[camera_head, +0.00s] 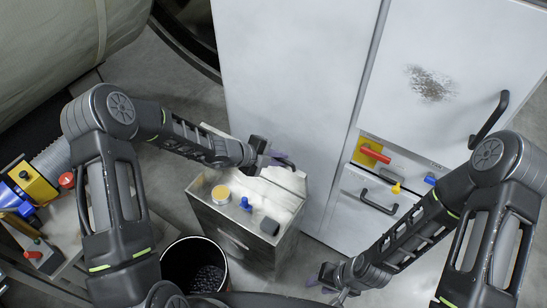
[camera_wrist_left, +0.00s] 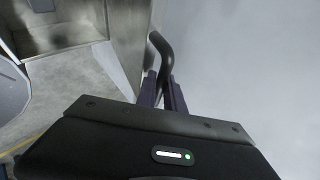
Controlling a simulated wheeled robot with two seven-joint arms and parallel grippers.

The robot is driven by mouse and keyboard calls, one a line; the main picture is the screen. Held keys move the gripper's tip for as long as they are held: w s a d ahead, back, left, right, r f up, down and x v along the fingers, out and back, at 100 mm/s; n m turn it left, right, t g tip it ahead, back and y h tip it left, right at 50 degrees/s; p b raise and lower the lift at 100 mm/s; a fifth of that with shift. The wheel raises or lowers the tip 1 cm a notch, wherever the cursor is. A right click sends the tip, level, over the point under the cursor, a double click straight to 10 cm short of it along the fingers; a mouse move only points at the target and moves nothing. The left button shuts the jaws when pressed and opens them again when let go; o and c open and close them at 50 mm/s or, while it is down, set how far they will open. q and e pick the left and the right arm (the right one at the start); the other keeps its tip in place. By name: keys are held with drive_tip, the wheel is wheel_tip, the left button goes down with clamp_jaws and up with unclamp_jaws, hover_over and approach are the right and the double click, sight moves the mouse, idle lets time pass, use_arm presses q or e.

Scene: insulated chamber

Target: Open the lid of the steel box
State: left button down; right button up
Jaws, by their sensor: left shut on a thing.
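In the left wrist view the purple fingers of this gripper (camera_wrist_left: 163,92) are shut on a dark curved handle (camera_wrist_left: 158,50), which stands beside a broad pale surface. Whether that surface is the lid cannot be told, and the arm hides part of the box's far side. My right gripper (camera_head: 328,284) is low, right of the box, with its fingers apart and empty.
A black bin (camera_head: 194,263) stands in front. White cabinets (camera_head: 290,60) with handles rise behind and right. Equipment (camera_head: 38,190) stands at left.

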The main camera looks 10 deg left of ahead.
use_arm(q)
drive_tip(key=shift+w+d+r, duration=0.1)
drive_tip(key=shift+w, duration=0.25)
drive_tip(key=c, duration=1.8)
unclamp_jaws()
drive_tip(key=shift+s, duration=0.1)
drive_tip(key=v, duration=0.7)
drive_tip(key=shift+s+a+r, duration=0.15)
drive_tip(key=shift+a+r, duration=0.15)
